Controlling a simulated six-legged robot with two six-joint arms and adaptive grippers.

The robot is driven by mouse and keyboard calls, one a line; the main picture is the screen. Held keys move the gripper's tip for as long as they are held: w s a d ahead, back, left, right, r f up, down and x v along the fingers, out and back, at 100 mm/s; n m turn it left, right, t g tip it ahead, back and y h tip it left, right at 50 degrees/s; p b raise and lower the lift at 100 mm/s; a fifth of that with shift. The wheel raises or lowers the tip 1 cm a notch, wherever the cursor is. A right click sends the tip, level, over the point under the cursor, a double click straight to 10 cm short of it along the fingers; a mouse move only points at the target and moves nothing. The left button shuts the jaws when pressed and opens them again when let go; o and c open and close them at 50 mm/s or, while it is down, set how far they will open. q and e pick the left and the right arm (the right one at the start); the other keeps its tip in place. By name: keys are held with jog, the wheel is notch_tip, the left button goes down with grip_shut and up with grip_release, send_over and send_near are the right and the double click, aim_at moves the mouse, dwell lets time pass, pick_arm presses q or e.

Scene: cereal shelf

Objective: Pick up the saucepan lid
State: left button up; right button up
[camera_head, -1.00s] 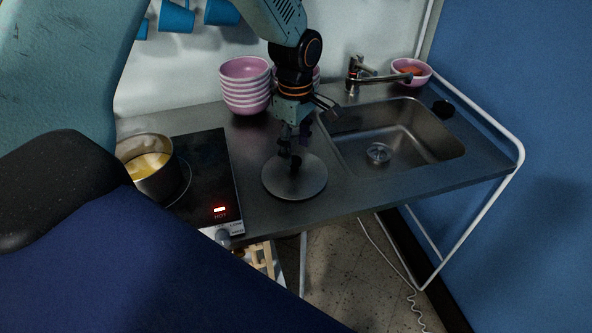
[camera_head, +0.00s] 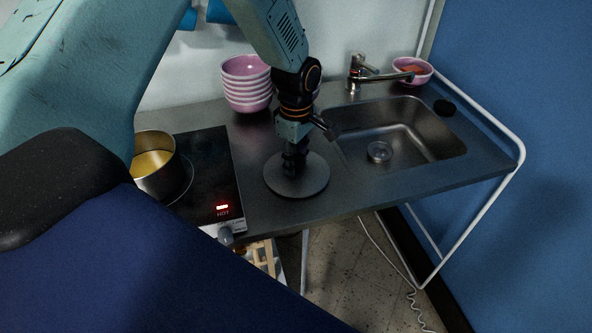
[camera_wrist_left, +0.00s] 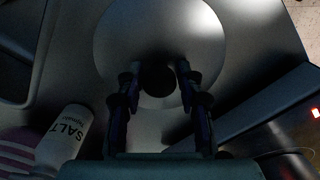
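The saucepan lid (camera_head: 312,182) is a round grey metal disc lying flat on the counter between the hob and the sink. My left gripper (camera_head: 294,168) points down over the lid's middle in the head view. In the left wrist view the lid (camera_wrist_left: 196,40) fills the upper middle, with its dark round knob (camera_wrist_left: 158,80) between the two fingers of my left gripper (camera_wrist_left: 158,88). The fingers are open, with a gap on each side of the knob. My right gripper is not in view.
A saucepan (camera_head: 160,178) with yellow contents stands on the black hob (camera_head: 212,165), whose red light is on. Stacked pink bowls (camera_head: 247,88) stand behind. The sink (camera_head: 405,135) lies right. A salt container (camera_wrist_left: 66,138) is near the gripper in the wrist view.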

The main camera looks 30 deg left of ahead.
pick_arm(q)
jog(key=shift+d, duration=0.1)
grip_shut()
notch_tip(320, 180, up, 9)
jog(key=shift+f, duration=0.1)
jog(key=shift+r, duration=0.45)
jog(key=shift+s+r, duration=0.1)
jog(key=shift+s, duration=0.05)
